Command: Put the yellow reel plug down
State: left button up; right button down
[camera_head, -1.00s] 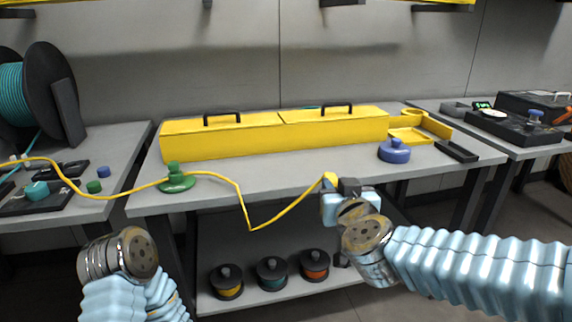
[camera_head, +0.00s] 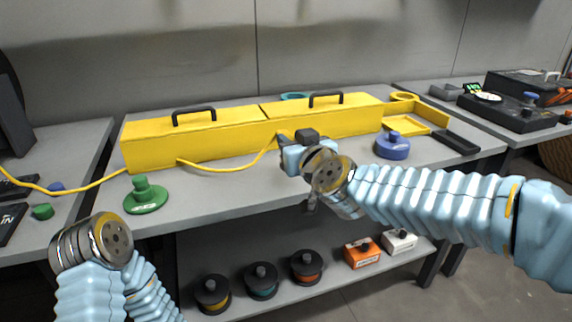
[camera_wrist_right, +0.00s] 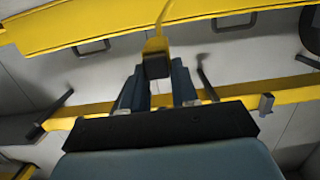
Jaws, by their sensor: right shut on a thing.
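The yellow reel plug (camera_wrist_right: 156,47) shows in the right wrist view between the fingertips of my right gripper (camera_wrist_right: 158,80), with a dark block at its near end. My right gripper is shut on it. In the head view my right gripper (camera_head: 284,139) is over the workbench, just in front of the long yellow box, and hides most of the plug. The yellow cable (camera_head: 222,169) runs left from it across the bench. My left wrist shows at the lower left; its fingers are hidden.
The long yellow box (camera_head: 200,140) with black handles stands along the bench (camera_head: 240,195). A green weighted knob (camera_head: 146,197) is at the left and a blue one (camera_head: 392,146) at the right. Several reels and small boxes sit on the lower shelf (camera_head: 330,297).

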jog(key=w+f+b, duration=0.1)
jog(key=w+f, duration=0.5)
jog(key=shift+a, duration=0.15)
jog(key=shift+w+f+b, duration=0.2)
jog(key=shift+f+b, duration=0.05)
jog(key=shift+f, duration=0.7)
jog(key=shift+w+f+b, duration=0.15)
jog(key=shift+f+b, duration=0.05)
jog(key=shift+f, duration=0.75)
jog(key=shift+f, duration=0.15)
jog(key=c, duration=0.8)
grip_release()
jog(key=shift+c, duration=0.2)
